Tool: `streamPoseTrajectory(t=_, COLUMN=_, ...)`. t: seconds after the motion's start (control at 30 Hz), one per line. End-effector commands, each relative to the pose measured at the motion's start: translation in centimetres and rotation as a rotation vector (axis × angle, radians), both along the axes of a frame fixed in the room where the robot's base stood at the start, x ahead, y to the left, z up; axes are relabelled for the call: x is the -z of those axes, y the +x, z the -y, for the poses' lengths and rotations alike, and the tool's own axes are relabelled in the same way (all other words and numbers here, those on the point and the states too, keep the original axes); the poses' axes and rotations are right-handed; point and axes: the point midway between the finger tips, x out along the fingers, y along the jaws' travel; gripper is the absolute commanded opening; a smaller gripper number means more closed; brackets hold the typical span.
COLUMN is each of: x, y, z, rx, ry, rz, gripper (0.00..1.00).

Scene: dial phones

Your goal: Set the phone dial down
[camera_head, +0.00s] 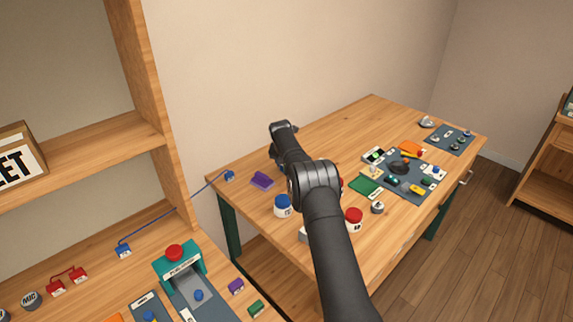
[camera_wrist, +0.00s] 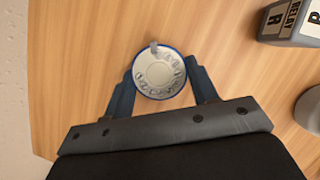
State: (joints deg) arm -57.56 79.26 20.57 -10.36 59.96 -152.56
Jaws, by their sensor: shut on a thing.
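The phone dial (camera_wrist: 160,72) is a round white disc with a ring of marks and a blue rim, seen face-on in the wrist view. My gripper (camera_wrist: 158,76) is shut on it, one dark blue finger on each side of the rim. Bare wooden table top (camera_wrist: 90,60) shows around the dial; its height above the wood is hard to tell. In the head view my arm reaches over the far table (camera_head: 330,130) and hides the dial and most of the gripper.
A grey box labelled RELAY (camera_wrist: 290,25) stands right of the dial, with a grey round thing (camera_wrist: 309,108) below it. In the head view, a purple block (camera_head: 263,180), a blue-lidded jar (camera_head: 283,206), a red-lidded jar (camera_head: 353,219) and a dark mat with parts (camera_head: 412,190) lie around. The table's back is clear.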

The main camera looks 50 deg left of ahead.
Motion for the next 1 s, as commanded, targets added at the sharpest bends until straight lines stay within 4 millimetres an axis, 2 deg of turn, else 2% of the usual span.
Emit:
streamPoseTrajectory(t=0.37, x=0.5, y=0.0, z=0.0, rx=0.0, ry=0.002, rz=0.001, gripper=0.22)
streamPoseTrajectory(t=0.4, x=0.5, y=0.0, z=0.0, rx=0.0, ry=0.002, rz=0.001, gripper=0.57)
streamPoseTrajectory(t=0.5, x=0.5, y=0.0, z=0.0, rx=0.0, ry=0.002, rz=0.001, gripper=0.75)
streamPoseTrajectory(t=0.8, x=0.3, y=0.0, z=0.0, rx=0.0, ry=0.002, rz=0.001, gripper=0.75)
streamPoseTrajectory(t=1.0, x=-1.3, y=-0.4, z=0.2, rx=-0.001, ry=0.003, rz=0.001, gripper=0.75)
